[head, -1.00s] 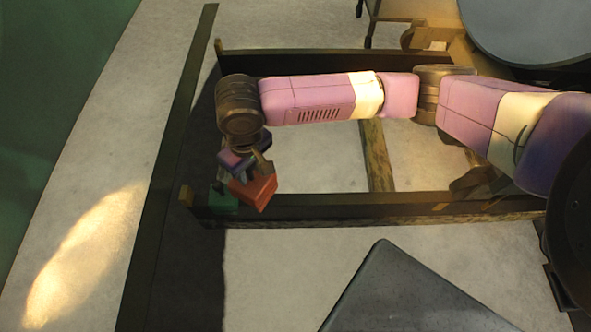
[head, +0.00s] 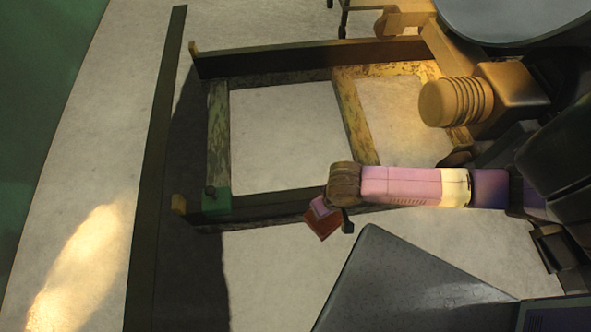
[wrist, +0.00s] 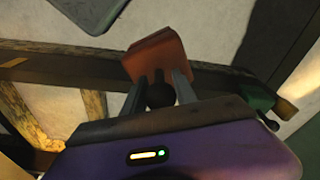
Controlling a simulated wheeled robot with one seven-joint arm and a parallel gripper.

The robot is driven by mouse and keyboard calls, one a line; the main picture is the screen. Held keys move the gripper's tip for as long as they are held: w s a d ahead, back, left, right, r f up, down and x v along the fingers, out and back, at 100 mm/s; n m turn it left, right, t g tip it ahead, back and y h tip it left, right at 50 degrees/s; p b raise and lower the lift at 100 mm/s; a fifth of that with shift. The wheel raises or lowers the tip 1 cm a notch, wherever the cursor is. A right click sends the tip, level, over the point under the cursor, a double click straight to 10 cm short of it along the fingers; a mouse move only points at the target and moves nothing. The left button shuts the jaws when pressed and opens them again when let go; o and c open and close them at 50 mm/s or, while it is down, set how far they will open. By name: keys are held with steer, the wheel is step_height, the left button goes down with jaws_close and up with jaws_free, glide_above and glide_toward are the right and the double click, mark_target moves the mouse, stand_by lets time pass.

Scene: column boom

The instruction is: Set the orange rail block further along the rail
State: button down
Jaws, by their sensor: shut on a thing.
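The orange rail block (head: 323,226) is held in my gripper (head: 334,212), just at the near long rail (head: 270,209) and right of its left end. In the wrist view the block (wrist: 155,54) lies beyond the fingertips of my gripper (wrist: 160,82), with a dark round knob (wrist: 160,96) between the fingers. The block overlaps the dark rail (wrist: 60,62) there; I cannot tell whether it touches it. A green block (head: 216,203) with a dark knob sits at the rail's left end. It also shows in the wrist view (wrist: 258,98), right of my gripper.
A far dark rail (head: 310,59) and worn wooden crossbars (head: 354,115) complete the frame. Yellow caps (head: 179,204) mark the left ends. A dark grey panel (head: 400,285) lies in front, and a round grey top (head: 520,20) stands at the back right. Pale floor shows between the bars.

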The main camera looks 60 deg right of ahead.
mark_target(331, 228)
steer(key=shift+m, duration=0.5)
steer(key=s+a+f, duration=0.2)
steer(key=s, duration=0.1)
steer(key=shift+s+a+f, duration=0.25)
steer(key=shift+a, duration=0.1)
steer(key=a+f+m, duration=0.1)
steer(key=a+f, duration=0.1)
steer(key=a, duration=0.3)
steer(key=w+a+m+p, duration=0.1)
steer(key=w+a+m, duration=0.15)
steer(key=w, duration=0.45)
steer(key=w+d+r+m, duration=0.1)
steer(key=w+d+r, duration=0.1)
steer(key=w+d, duration=0.45)
steer(key=w+d+r+m, duration=0.1)
steer(key=w+d+r, duration=0.25)
steer(key=d, duration=0.65)
steer(key=shift+g+h, duration=0.3)
steer(key=f+b, duration=0.4)
steer(key=shift+w+f, duration=0.2)
steer(key=shift+f, duration=0.2)
steer(key=shift+d+r+p, duration=0.1)
steer(key=shift+r+p, duration=0.05)
steer(key=shift+p, duration=0.5)
steer(key=shift+f+b, duration=0.95)
steer(key=shift+f, duration=1.05)
